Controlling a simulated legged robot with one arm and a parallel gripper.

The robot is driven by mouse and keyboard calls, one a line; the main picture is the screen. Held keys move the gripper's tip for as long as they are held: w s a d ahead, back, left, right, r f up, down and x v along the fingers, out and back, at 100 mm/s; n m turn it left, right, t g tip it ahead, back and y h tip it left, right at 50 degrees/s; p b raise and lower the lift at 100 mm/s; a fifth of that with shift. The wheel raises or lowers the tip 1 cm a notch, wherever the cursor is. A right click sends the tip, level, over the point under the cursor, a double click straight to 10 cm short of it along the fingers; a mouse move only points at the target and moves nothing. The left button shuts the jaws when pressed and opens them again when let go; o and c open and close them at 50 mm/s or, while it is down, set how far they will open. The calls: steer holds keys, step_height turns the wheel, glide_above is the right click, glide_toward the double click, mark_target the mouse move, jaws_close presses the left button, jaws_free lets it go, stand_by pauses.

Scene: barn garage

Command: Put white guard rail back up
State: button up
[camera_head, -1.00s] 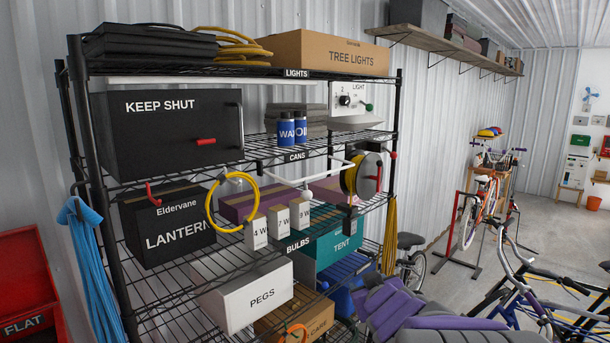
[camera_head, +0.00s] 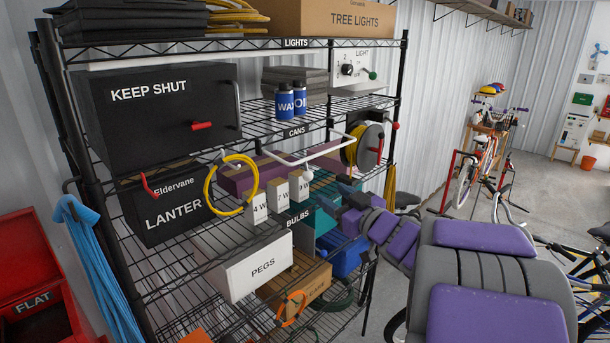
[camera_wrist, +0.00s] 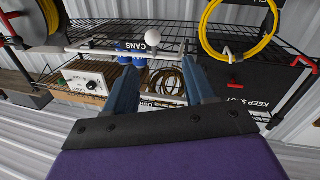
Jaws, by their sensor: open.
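The white guard rail (camera_head: 325,153) is a thin white bar with a round white knob (camera_head: 306,174). It hangs out, lowered, in front of the wire shelf, below the CANS edge (camera_head: 297,131). The rail (camera_wrist: 95,50) and its knob (camera_wrist: 152,37) also show in the wrist view, which is turned upside down. My gripper (camera_head: 325,207) is low at the right of the shelf, below the rail, partly hidden by my arm. In the wrist view my gripper (camera_wrist: 160,75) has its fingers apart with nothing between them. The knob lies beyond the fingertips.
The blue WAX and OIL cans (camera_head: 291,101) stand behind the CANS edge. The light box (camera_head: 353,70) is right of them. A cable reel (camera_head: 366,145), yellow loop (camera_head: 232,183), small bulb boxes (camera_head: 278,202) and teal tent box (camera_head: 325,222) crowd the space near the rail.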

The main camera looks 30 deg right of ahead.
mark_target(311, 178)
steer(key=w, duration=0.4)
steer(key=w+p, duration=0.1)
steer(key=w, duration=0.4)
steer(key=w+a, duration=0.1)
steer(key=w, duration=0.3)
steer(key=shift+w+f, duration=0.15)
steer(key=shift+w, duration=0.15)
steer(key=shift+a, duration=0.25)
steer(key=shift+s+d, duration=0.1)
steer(key=shift+d, duration=0.7)
steer(key=c, duration=0.3)
steer(key=shift+c, duration=0.8)
steer(key=shift+a, duration=0.4)
steer(key=c, duration=0.3)
steer(key=shift+d, duration=0.15)
jaws_close()
